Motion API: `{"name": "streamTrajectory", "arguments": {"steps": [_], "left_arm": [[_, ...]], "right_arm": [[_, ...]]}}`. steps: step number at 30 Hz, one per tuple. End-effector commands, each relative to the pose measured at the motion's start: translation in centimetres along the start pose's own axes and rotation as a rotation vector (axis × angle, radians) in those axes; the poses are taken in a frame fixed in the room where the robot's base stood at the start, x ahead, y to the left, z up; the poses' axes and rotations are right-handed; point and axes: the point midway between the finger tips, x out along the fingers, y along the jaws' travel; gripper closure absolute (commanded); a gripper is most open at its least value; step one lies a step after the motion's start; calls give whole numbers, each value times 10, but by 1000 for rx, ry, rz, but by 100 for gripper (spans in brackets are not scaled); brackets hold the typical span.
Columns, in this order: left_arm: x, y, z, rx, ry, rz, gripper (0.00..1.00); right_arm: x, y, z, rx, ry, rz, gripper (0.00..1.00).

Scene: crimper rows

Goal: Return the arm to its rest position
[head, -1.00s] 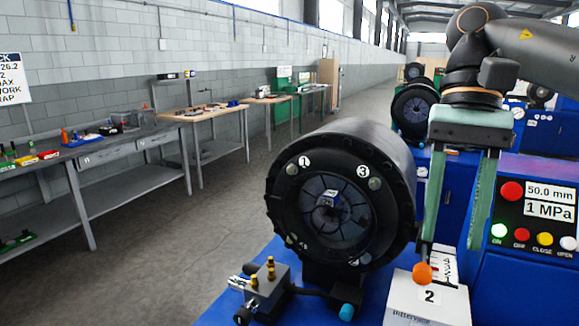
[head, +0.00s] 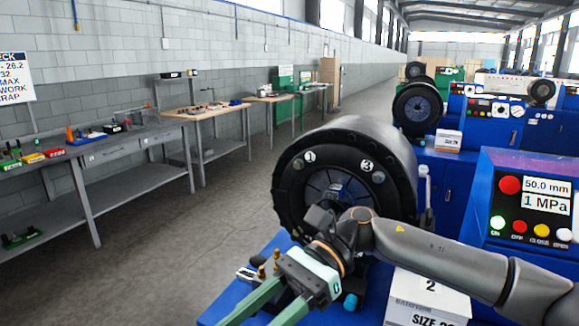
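My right arm comes in from the right edge and reaches across the front of the black crimper head (head: 345,150). My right gripper (head: 270,311) hangs at the lower middle, with its two green fingers pointing down and left. The fingers are apart with nothing seen between them, and their tips run out of the bottom of the picture. The arm covers the lower part of the crimper head. My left gripper is not in view.
The blue control panel (head: 512,232) with coloured buttons stands at the right. A white box (head: 425,303) marked 2 sits below my arm. Brass fittings (head: 264,270) lie close beside the gripper. A grey workbench (head: 120,150) stands along the left wall, with open floor before it.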

Motion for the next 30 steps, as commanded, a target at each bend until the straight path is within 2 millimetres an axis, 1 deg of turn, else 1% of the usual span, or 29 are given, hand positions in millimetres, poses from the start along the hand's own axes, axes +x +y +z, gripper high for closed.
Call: {"name": "streamTrajectory", "arguments": {"steps": [1, 3, 6, 8, 11, 14, 17, 20, 23, 24, 26, 27, 29, 30], "left_arm": [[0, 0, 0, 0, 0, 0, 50], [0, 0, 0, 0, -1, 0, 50], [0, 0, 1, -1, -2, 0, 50], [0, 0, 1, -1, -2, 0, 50], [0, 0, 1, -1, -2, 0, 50], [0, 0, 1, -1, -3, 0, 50], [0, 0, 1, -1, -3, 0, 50], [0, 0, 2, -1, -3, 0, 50], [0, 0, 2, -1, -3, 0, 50], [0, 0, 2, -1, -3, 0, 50], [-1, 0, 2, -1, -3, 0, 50], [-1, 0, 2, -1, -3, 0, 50], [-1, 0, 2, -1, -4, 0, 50], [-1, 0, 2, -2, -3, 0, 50]], "right_arm": [[13, -5, 0, 66, -102, -17, 55], [24, -13, 4, 160, -232, -50, 55], [32, -26, 9, 307, -421, -92, 55], [33, -34, 10, 403, -539, -114, 55], [28, -47, 8, 571, -734, -146, 55], [17, -60, -3, 749, -932, -172, 55], [1, -71, -23, 935, -1135, -195, 55], [-16, -78, -53, 1124, -1341, -210, 55], [-33, -80, -94, 1315, -1551, -221, 55], [-39, -79, -113, 1392, -1638, -225, 55], [-47, -75, -144, 1503, -1769, -231, 55], [-52, -70, -166, 1578, -1858, -232, 55], [-56, -59, -201, 1684, -1994, -237, 55], [-58, -50, -226, 1754, -2087, -240, 55]]}}
